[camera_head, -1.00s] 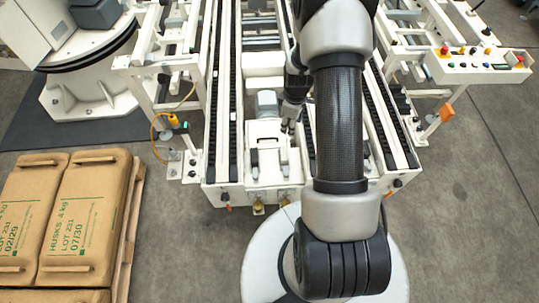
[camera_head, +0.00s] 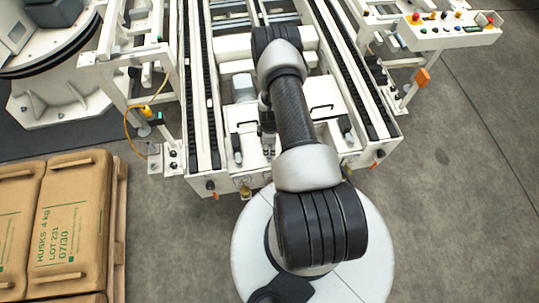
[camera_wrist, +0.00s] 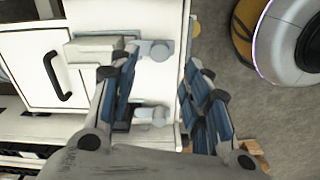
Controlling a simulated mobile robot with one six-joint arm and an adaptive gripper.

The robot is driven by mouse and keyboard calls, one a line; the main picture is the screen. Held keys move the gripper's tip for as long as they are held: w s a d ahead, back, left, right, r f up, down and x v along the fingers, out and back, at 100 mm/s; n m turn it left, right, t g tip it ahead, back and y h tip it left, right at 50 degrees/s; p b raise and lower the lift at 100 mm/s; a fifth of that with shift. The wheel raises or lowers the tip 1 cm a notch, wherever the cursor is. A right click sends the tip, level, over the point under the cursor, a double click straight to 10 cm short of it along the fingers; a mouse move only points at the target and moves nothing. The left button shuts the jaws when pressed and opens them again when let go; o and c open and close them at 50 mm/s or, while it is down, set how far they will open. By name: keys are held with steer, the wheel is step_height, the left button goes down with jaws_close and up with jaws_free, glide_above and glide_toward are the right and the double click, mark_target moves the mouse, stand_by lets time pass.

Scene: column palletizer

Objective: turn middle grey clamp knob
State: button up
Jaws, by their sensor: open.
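My gripper (camera_wrist: 160,60) is open, with one blue-grey finger on each side of a narrow strip of the white machine front in the wrist view. A grey knob-like fitting (camera_wrist: 151,115) shows between the fingers, partly hidden by the left one. Another grey rounded fitting (camera_wrist: 156,50) lies near the fingertips, between them. I cannot tell which of these is the middle clamp knob, or whether the fingers touch anything. In the head view my gripper (camera_head: 268,146) is small and dark above the conveyor's front end, and no grey knob is clear there.
A white panel with a black handle (camera_wrist: 58,76) lies left of the fingers. The conveyor frame (camera_head: 205,110) has rails on both sides. A pallet of brown sacks (camera_head: 72,220) stands at left and a button panel (camera_head: 450,33) at right. Floor is clear at right.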

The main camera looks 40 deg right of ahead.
step_height(320, 180, down, 8)
steer(key=shift+r+b, duration=0.15)
steer(key=shift+b, duration=0.8)
steer(key=shift+c, duration=0.3)
jaws_close()
